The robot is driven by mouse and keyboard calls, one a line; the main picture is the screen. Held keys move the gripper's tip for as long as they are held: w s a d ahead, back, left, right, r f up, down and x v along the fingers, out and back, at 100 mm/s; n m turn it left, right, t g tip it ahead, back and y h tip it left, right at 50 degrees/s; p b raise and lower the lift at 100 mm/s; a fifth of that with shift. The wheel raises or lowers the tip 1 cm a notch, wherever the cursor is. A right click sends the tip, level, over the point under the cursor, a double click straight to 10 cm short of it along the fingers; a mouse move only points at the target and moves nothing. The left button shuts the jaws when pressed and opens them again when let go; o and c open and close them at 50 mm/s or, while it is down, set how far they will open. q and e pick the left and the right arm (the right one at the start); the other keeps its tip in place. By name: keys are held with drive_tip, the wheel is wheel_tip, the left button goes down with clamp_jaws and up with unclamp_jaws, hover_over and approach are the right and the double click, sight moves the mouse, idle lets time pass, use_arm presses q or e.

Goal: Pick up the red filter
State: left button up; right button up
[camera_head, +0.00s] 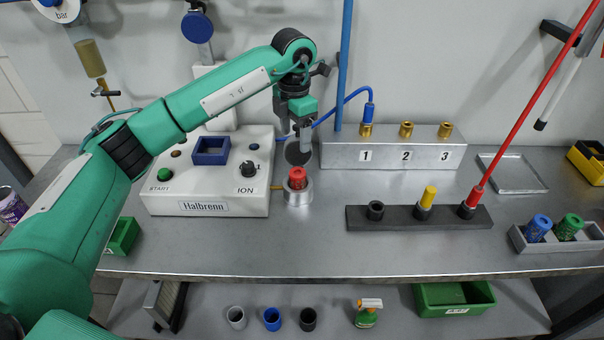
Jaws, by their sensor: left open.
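My left gripper (299,150) points down just above the red filter, open and empty. A dark round shape shows at its fingertips, and I cannot tell what part it is. Any small gap between the fingertips and the filter's top is hard to judge. My right gripper is not in view.
The white Halbrenn box (208,208) stands left of the holder. A silver block (385,155) numbered 1 to 3 stands behind to the right. A black rack (395,217) holds yellow and red fittings. A grey tray (520,240) holds blue and green cylinders. The front table strip is clear.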

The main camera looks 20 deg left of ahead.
use_arm(q)
drive_tip(key=p, duration=0.2)
hover_over(297, 172)
drive_tip(key=f, duration=0.7)
drive_tip(key=shift+s+a, duration=0.15)
drive_tip(key=shift+a, duration=0.1)
drive_tip(key=shift+f, duration=0.3)
drive_tip(key=shift+d+f+p, duration=0.15)
drive_tip(key=shift+f+p, duration=0.25)
drive_tip(key=shift+f, duration=0.1)
wheel_tip(297, 172, down, 4)
drive_tip(key=shift+d+r+p, duration=0.1)
drive_tip(key=shift+r+p, duration=0.15)
drive_tip(key=shift+p, duration=0.55)
drive_tip(key=shift+f, duration=0.4)
drive_tip(key=c, duration=1.1)
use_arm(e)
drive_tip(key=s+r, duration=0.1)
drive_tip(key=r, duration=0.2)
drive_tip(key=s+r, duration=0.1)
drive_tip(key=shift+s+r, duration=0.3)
